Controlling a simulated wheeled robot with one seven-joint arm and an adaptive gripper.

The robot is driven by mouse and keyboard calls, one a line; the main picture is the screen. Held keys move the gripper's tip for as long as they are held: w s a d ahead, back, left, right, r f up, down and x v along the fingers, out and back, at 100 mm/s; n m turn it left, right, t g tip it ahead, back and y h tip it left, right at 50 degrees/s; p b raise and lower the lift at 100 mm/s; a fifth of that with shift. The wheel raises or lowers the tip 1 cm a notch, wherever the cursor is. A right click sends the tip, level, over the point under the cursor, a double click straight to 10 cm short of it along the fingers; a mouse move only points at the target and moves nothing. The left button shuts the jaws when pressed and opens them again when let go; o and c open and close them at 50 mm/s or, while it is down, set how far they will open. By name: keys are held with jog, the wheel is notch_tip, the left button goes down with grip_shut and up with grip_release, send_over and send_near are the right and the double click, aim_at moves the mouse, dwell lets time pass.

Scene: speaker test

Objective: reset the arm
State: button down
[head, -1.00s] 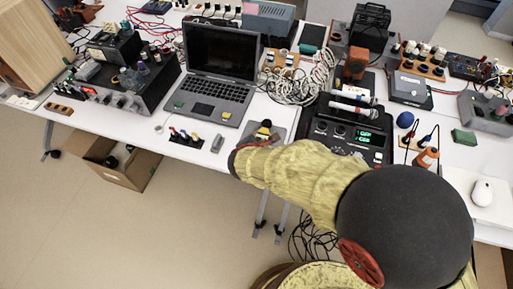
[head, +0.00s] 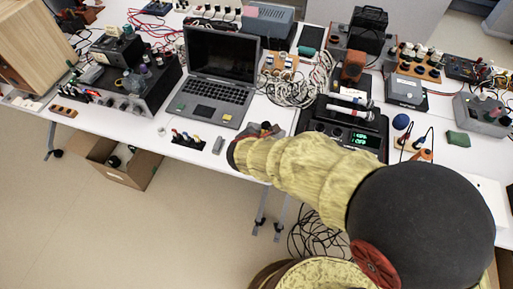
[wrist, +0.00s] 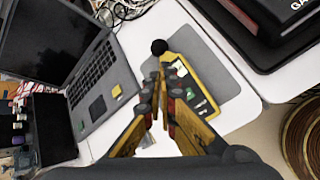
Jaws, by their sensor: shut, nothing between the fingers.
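My arm (head: 290,165) reaches from the lower right of the head view to the front edge of the white table. My gripper (head: 266,127) is mostly hidden behind the arm's end, beside the laptop's front right corner. In the wrist view my gripper (wrist: 162,77) points at the tabletop, with its yellow and red fingers shut and empty. Beyond the fingertips lie a yellow-edged device (wrist: 194,86) on a grey pad (wrist: 212,68) and a small black ball-like thing (wrist: 159,46). The fingers overlap part of the device; I cannot tell whether they touch it.
An open laptop (head: 213,95) stands left of my gripper. A black device with green displays (head: 350,135) is to its right. Tangled white cables (head: 292,88) lie behind. A cardboard box (head: 122,165) stands on the floor at left.

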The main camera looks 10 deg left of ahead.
jog(key=s+d+r+m+g+h, duration=0.2)
jog(key=s+d+m, duration=0.35)
jog(key=d, duration=0.25)
jog(key=s+d+r+m+g+h, duration=0.1)
jog(key=s+d+r+m+g, duration=0.15)
jog(key=s+d+m, duration=0.4)
jog(key=s+d+r+m+y, duration=0.1)
jog(key=s+d+r+m, duration=0.3)
jog(key=d+r+m, duration=0.3)
jog(key=s+d+r+m+y, duration=0.1)
jog(key=s+d+r+m, duration=0.4)
jog(key=d+r+m, duration=0.3)
notch_tip(320, 180, up, 2)
jog(key=shift+d+r+t+y, duration=0.2)
jog(key=shift+d+t+y, duration=0.2)
jog(key=shift+t, duration=0.05)
